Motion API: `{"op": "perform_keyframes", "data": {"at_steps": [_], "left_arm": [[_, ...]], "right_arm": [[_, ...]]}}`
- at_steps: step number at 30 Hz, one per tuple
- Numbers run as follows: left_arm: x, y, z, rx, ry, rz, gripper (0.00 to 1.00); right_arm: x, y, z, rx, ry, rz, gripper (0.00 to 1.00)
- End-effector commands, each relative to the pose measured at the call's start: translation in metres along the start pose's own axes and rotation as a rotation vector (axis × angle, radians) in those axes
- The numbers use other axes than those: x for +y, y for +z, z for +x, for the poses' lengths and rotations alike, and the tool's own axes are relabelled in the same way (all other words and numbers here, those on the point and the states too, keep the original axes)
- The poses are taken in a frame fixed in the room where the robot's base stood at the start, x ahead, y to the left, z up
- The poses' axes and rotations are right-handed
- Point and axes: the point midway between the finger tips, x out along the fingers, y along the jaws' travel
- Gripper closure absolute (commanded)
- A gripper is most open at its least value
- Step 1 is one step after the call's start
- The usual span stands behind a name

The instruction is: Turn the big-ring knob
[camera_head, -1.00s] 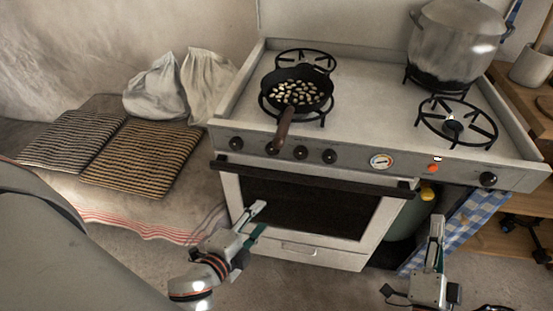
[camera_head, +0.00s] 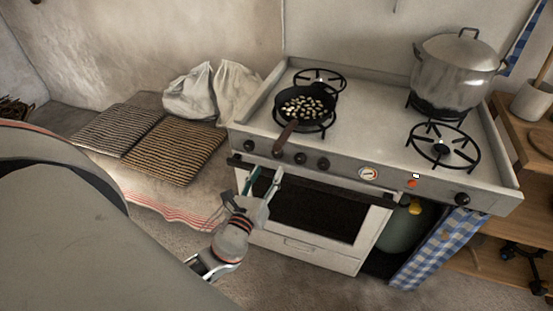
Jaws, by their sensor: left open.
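The stove (camera_head: 390,110) has a row of several dark knobs on the left of its front panel, among them a left-end knob (camera_head: 250,145) and a right-end knob (camera_head: 323,164). A single larger dark knob (camera_head: 462,199) sits apart at the panel's right end. It is below the wide front-right burner ring (camera_head: 443,146). No marking tells which ring each knob serves. My left gripper (camera_head: 266,177) is open and empty, fingers pointing up, in front of the oven's left side just below the left knobs. It appears apart from them. My right gripper is out of view.
A black pan (camera_head: 304,105) of pale pieces sits on the front-left burner, its handle (camera_head: 285,136) reaching over the panel edge. A large lidded pot (camera_head: 452,75) stands back right. The dark oven handle bar (camera_head: 310,183) runs below the knobs. A gauge (camera_head: 369,174) and orange button (camera_head: 412,183) are mid-panel.

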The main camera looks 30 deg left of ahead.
Motion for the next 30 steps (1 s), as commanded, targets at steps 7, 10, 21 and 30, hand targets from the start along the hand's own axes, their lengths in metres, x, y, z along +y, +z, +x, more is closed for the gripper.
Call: {"op": "perform_keyframes", "data": {"at_steps": [7, 10, 21, 30], "left_arm": [[-0.001, 0.002, 0.038, -0.002, 0.0, -0.004, 0.57], [0.0, 0.001, 0.052, -0.001, 0.001, -0.004, 0.57], [0.0, -0.001, 0.072, 0.002, 0.001, -0.006, 0.57], [0.0, -0.001, 0.071, 0.002, 0.001, -0.006, 0.95]], "right_arm": [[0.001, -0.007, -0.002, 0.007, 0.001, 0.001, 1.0], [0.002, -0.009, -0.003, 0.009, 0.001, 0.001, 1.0], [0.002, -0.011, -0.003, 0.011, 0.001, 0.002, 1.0], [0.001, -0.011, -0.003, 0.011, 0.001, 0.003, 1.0]]}}
